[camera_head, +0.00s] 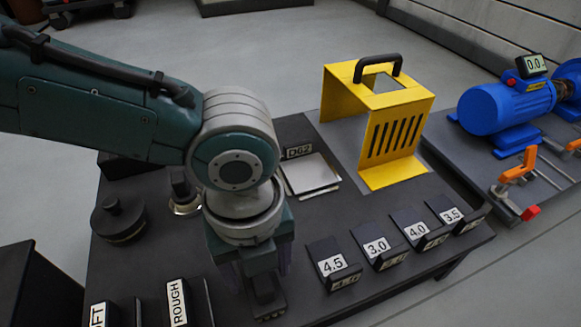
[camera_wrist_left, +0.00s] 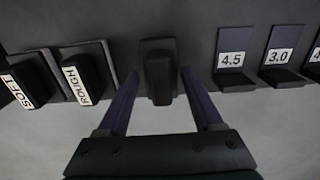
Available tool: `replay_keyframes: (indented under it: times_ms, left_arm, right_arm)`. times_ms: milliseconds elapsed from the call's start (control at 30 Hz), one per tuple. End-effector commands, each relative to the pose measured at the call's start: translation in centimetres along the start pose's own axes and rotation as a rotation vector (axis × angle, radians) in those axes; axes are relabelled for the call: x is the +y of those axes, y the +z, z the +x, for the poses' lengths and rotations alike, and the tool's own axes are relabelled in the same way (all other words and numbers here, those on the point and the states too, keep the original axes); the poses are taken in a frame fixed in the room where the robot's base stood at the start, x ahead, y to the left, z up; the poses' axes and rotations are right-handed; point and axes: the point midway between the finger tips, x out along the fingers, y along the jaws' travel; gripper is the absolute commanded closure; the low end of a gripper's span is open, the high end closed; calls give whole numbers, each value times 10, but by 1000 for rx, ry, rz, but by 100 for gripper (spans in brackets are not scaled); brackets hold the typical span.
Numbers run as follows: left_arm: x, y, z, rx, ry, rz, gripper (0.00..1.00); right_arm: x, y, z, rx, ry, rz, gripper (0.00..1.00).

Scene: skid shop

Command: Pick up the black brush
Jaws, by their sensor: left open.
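A black block-shaped object that looks like the black brush (camera_wrist_left: 158,78) stands on the dark table between the ROUGH and 4.5 holders in the left wrist view. In the head view the brush (camera_head: 266,297) shows just below my left gripper (camera_head: 258,276), partly covered by it. My left gripper (camera_wrist_left: 160,76) is open and points down. Its two purple fingers lie on either side of the brush, with a visible gap on each side. How far the fingertips are above the table is hard to tell. My right gripper is not in view.
Holders labelled ROUGH (camera_head: 177,303) and 4.5 (camera_head: 331,264) flank the brush, with several more numbered holders to the right. A yellow guard with a black handle (camera_head: 397,122) and a blue motor (camera_head: 506,106) stand behind. A round black lidded piece (camera_head: 118,219) is at left.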

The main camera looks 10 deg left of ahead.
Motion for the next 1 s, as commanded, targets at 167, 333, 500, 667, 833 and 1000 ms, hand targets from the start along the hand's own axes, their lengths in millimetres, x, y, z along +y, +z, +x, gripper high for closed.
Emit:
replay_keyframes:
  times_ms: [167,333,500,667,833,1000]
  left_arm:
    - [0,0,0,0,-1,0,32]
    - [0,0,0,0,-1,0,46]
    - [0,0,0,0,-1,0,65]
    - [0,0,1,1,0,0,83]
    - [0,0,1,1,0,0,100]
    - [0,0,1,1,0,0,100]
  right_arm:
    - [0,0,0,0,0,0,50]
    - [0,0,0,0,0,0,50]
    - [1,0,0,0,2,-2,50]
    - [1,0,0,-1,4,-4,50]
    - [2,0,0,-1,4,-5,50]
    - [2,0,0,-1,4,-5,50]
